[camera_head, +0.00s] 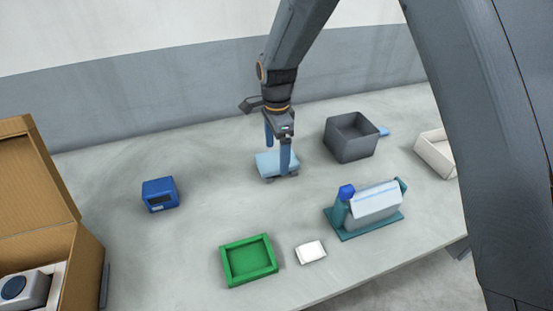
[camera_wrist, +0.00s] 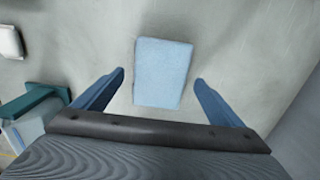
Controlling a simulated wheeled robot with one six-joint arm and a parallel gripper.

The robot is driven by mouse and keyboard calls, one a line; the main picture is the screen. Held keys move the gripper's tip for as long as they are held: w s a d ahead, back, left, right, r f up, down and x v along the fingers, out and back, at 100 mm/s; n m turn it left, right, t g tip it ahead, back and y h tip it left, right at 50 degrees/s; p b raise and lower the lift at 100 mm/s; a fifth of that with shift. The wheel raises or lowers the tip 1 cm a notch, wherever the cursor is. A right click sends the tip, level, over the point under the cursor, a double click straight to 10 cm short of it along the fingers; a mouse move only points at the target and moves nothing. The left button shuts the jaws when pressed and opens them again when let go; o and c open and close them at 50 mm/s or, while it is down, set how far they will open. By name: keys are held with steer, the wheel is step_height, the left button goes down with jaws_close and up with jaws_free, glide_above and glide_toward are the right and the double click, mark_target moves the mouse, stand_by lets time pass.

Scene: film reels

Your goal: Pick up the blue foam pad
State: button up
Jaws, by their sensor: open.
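The light blue foam pad (camera_head: 265,163) lies near the middle of the table in the head view. It also shows in the wrist view (camera_wrist: 163,72) as a pale blue rectangle, slightly turned. My gripper (camera_head: 277,160) points down at the pad, with one blue finger in front of it and the other behind. In the wrist view my gripper (camera_wrist: 160,79) is open, with a finger to each side of the pad and visible gaps between. Nothing is held. The fingertips' exact height over the table cannot be told.
A dark grey bin (camera_head: 352,149) stands right of the pad. A teal stand (camera_head: 373,225) holds a grey-white block at front right. A green tray (camera_head: 226,266), white block (camera_head: 311,252), blue box (camera_head: 155,206), cardboard box (camera_head: 87,260) and white tray (camera_head: 432,158) stand around.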

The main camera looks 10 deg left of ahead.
steer(key=shift+f, duration=0.95)
steer(key=c, duration=1.1)
